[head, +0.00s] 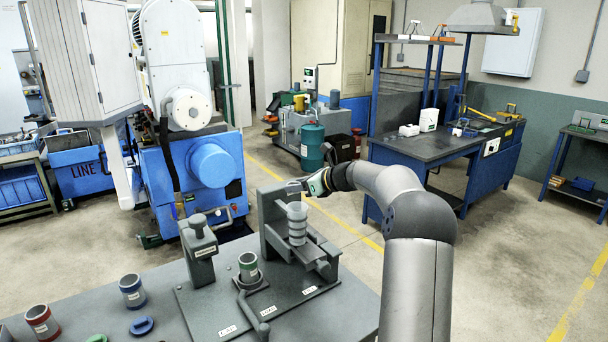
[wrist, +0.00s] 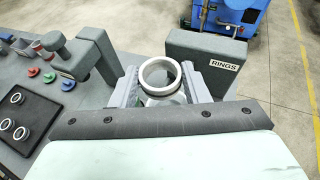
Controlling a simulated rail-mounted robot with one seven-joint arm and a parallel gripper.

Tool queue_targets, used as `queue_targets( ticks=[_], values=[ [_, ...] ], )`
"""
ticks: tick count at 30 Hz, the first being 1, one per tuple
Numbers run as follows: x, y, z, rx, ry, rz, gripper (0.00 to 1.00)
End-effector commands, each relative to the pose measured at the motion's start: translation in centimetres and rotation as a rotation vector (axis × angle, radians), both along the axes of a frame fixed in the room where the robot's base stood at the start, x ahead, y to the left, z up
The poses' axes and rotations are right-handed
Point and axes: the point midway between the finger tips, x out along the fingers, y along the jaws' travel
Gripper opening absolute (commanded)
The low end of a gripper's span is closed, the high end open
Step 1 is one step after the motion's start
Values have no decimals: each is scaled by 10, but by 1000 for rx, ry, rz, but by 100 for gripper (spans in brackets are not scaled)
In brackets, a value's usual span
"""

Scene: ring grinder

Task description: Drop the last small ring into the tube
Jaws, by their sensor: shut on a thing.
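My gripper (head: 296,187) is at the top of the grey fixture in the head view. In the wrist view my gripper (wrist: 160,82) has its two fingers on either side of a light grey ring (wrist: 160,75), shut on it. The ring is about level, with its opening facing up. The grey banded tube (head: 297,224) stands upright in the fixture, just below my gripper in the head view. I cannot tell the exact gap between ring and tube, or whether they are lined up.
An upright block labelled RINGS (wrist: 207,66) stands close to the right finger. A dark tray (wrist: 22,115) with several small rings lies at left. A green-banded cup (head: 248,266), a blue-banded cup (head: 132,291) and a red-banded cup (head: 42,323) stand on the bench.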

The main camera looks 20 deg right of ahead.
Motion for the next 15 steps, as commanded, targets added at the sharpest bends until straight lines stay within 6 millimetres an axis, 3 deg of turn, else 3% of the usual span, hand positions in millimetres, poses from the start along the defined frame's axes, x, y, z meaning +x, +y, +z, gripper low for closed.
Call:
queue_targets(
  ticks=[5,15],
  values=[
    [0,-6,0,1,1,-7,14],
    [0,-6,-26,0,-1,-6,14]
  ],
)
